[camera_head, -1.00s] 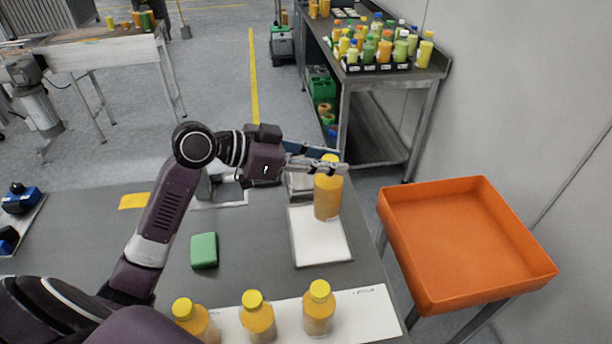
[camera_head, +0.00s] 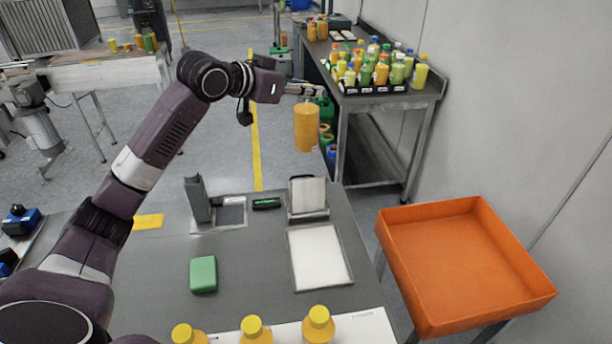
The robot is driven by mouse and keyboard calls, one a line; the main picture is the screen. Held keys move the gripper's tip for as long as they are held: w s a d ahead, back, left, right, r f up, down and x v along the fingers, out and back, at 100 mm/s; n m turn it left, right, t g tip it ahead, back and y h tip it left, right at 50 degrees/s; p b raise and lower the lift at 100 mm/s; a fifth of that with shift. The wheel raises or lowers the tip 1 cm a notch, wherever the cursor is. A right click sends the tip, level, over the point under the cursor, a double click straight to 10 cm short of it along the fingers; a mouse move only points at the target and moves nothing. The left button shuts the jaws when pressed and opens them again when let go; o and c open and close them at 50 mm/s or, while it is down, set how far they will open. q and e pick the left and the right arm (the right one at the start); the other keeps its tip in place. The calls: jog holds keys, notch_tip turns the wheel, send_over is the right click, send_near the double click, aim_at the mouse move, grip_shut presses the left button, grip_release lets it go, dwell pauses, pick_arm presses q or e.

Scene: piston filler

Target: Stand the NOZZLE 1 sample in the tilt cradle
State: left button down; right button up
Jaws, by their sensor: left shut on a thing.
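My left gripper (camera_head: 306,92) is shut on the upper end of a bottle of orange liquid (camera_head: 306,128). The bottle hangs roughly upright in the air, above the far edge of the grey table; its cap is hidden by the fingers. Its label cannot be read, so I cannot tell whether it is NOZZLE 1. A grey upright trough-like holder (camera_head: 196,201), which looks like the tilt cradle, stands empty on the table, left of and below the bottle in the picture. My right gripper is not in view.
Three yellow-capped bottles (camera_head: 318,325) stand on a white strip in front. A white-topped tray (camera_head: 320,258) is bare. A green block (camera_head: 203,274), a stand with a white card (camera_head: 308,196) and a dark green-marked item (camera_head: 266,203) are nearby. An empty orange bin (camera_head: 465,255) is right.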

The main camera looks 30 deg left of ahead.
pick_arm(q)
notch_tip(320, 180, down, 18)
jog(key=p, duration=0.3)
jog(key=shift+r, duration=0.15)
jog(key=shift+f, duration=0.35)
jog(key=c, duration=1.7)
grip_release()
jog(key=shift+s+f, duration=0.1)
jog(key=shift+o, duration=0.2)
jog(key=b, duration=0.3)
send_near(306, 152)
notch_tip(306, 152, down, 2)
jog(key=a, duration=0.2)
jog(key=shift+w+f, duration=0.1)
jog(key=shift+w, duration=0.3)
